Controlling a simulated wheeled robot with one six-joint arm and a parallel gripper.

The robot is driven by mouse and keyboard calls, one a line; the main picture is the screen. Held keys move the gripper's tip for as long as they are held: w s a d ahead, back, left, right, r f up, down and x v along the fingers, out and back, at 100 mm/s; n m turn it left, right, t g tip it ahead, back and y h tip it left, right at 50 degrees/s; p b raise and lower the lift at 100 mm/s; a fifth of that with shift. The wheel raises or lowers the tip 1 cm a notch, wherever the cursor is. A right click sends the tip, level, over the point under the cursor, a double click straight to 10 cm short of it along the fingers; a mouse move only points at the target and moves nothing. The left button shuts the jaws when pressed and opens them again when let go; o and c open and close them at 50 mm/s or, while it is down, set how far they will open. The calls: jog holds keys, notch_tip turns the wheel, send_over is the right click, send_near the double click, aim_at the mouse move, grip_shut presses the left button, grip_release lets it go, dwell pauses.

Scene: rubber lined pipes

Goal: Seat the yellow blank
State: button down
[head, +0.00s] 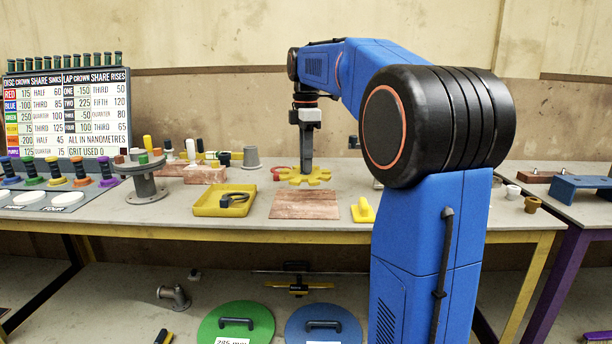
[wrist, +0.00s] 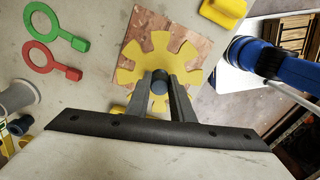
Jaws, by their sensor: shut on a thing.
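The yellow blank is a flat, notched, gear-like disc (head: 318,178) with a grey stub (wrist: 160,87) at its middle, clear in the wrist view (wrist: 162,44). My gripper (head: 306,165) points straight down over its centre. In the wrist view both fingers (wrist: 161,88) are shut on the grey stub. The disc covers part of a brown board (wrist: 143,25) there, while in the head view it shows just behind that board (head: 302,205). I cannot tell its exact height above the bench. The fingers hide part of its near side.
A yellow tray (head: 210,207) holding a dark clamp-like thing stands left of the board. A yellow-handled block (head: 363,210) lies to the right. Green (wrist: 42,22) and red (wrist: 39,58) rings lie left in the wrist view.

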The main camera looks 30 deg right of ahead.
jog(key=shift+r, duration=3.5)
